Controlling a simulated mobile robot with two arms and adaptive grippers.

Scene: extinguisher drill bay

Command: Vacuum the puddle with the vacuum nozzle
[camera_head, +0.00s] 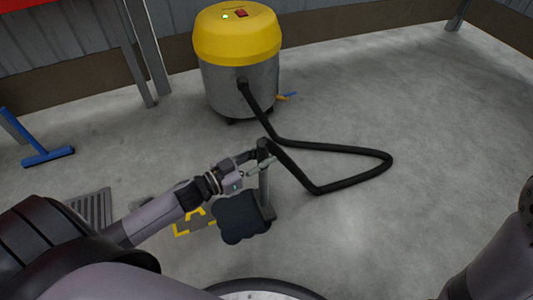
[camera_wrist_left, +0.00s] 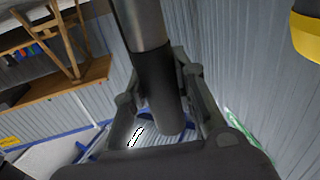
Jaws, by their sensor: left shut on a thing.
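The vacuum nozzle (camera_head: 264,190) is a grey upright tube with a dark grip at its top and a flat foot at its bottom. Its foot is at the right edge of the dark puddle (camera_head: 236,220) on the floor; I cannot tell whether it touches the floor. My left gripper (camera_head: 258,160) is shut on the upper part of the nozzle. In the left wrist view the nozzle's dark grip (camera_wrist_left: 157,88) runs between the fingers. The vacuum (camera_head: 238,62), with yellow lid and metal drum, stands behind. My right gripper is out of view.
The black hose (camera_head: 350,186) loops over the floor to the right, from the vacuum to the nozzle. A floor grate (camera_head: 92,208) and yellow floor marking (camera_head: 190,224) lie left of the puddle. A blue squeegee (camera_head: 47,157) is farther left. The right floor is clear.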

